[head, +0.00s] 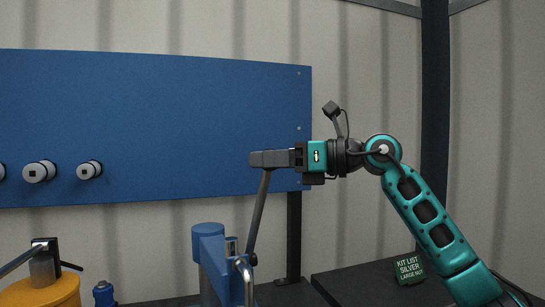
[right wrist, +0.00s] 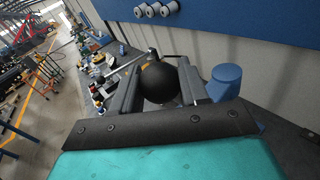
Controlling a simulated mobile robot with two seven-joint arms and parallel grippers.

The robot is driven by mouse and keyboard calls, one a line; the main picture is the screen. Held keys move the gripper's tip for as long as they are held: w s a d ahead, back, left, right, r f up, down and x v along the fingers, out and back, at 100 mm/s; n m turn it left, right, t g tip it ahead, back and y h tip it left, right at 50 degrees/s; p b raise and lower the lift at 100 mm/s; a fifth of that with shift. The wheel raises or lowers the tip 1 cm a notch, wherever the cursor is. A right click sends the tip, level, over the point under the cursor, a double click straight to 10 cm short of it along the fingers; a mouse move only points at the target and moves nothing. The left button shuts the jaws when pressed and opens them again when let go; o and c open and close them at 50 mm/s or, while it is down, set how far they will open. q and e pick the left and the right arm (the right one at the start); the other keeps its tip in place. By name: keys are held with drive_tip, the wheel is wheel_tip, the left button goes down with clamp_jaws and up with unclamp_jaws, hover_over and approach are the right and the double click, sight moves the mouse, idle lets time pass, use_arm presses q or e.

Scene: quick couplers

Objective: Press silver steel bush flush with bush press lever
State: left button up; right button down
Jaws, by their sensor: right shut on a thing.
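My right gripper (head: 256,158) is shut on the black ball knob (right wrist: 160,82) of the press lever (head: 262,215). The knob sits between the two fingers in the right wrist view, and the fingers hide it in the head view. The lever's rod runs down from the gripper, slightly tilted, to the blue bush press (head: 208,250). The press top also shows in the right wrist view (right wrist: 226,80). I cannot make out the silver steel bush; the lower press is cut off by the head view's bottom edge. My left gripper is not in view.
A blue wall panel (head: 150,110) with several silver round fittings (head: 40,171) stands behind. A yellow drum-like unit (head: 50,291) and a small blue object (head: 104,293) are at lower left. A green sign (head: 409,269) reads "KIT LIST SILVER LARGE NUT" on a dark surface at right.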

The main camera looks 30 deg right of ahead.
drive_tip(key=shift+d+r, duration=0.1)
drive_tip(key=shift+r, duration=0.1)
drive_tip(key=c, duration=1)
unclamp_jaws()
drive_tip(key=shift+w, duration=0.1)
drive_tip(key=o, duration=0.4)
drive_tip(key=shift+w+f, duration=0.1)
drive_tip(key=b+v, duration=0.4)
drive_tip(key=v, duration=0.9)
